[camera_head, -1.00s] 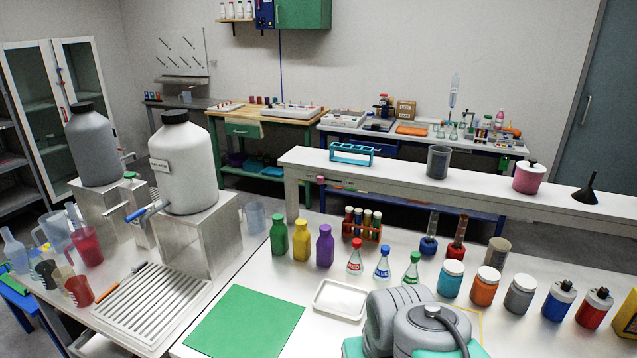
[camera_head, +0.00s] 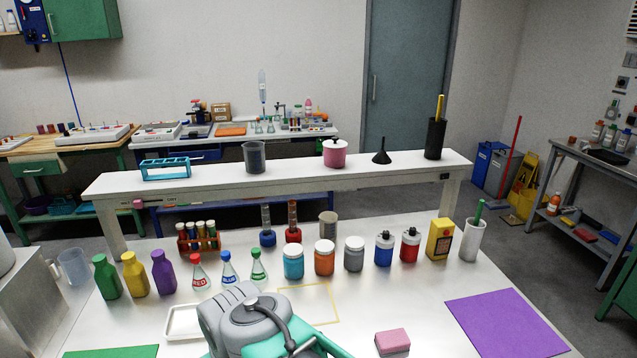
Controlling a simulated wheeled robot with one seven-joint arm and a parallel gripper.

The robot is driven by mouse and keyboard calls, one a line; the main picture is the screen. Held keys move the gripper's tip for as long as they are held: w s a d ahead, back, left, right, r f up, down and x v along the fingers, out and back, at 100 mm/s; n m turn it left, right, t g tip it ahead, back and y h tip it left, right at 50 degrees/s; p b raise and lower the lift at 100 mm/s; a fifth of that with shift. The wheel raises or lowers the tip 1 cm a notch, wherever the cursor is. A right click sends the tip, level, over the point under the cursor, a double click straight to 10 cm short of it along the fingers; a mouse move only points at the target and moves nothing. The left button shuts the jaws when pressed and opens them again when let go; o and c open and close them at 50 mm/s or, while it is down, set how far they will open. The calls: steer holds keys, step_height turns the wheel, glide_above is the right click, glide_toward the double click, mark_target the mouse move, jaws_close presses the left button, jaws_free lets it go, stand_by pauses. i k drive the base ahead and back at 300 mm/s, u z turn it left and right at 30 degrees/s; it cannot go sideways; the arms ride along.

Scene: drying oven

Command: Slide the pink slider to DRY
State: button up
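A small pink piece (camera_head: 138,204), which looks like the pink slider, sits near the left end of the long white raised shelf (camera_head: 290,180), below its top. A strip with small lettering runs to the right of it under the shelf's front edge; the lettering is too small to read surely. Part of my own grey and teal arm shows at the bottom centre. My gripper is not in view, and nothing is seen touching the pink piece.
Bottles, flasks and jars (camera_head: 294,259) stand in a row on the white front bench, between me and the shelf. A pink sponge (camera_head: 392,342) and a purple mat (camera_head: 505,322) lie nearer.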

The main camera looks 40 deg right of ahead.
mark_target(137, 204)
steer(key=z, duration=0.45)
steer(key=k, duration=0.25)
steer(key=u, duration=1.6)
steer(key=i, duration=0.95)
steer(key=u, duration=0.05)
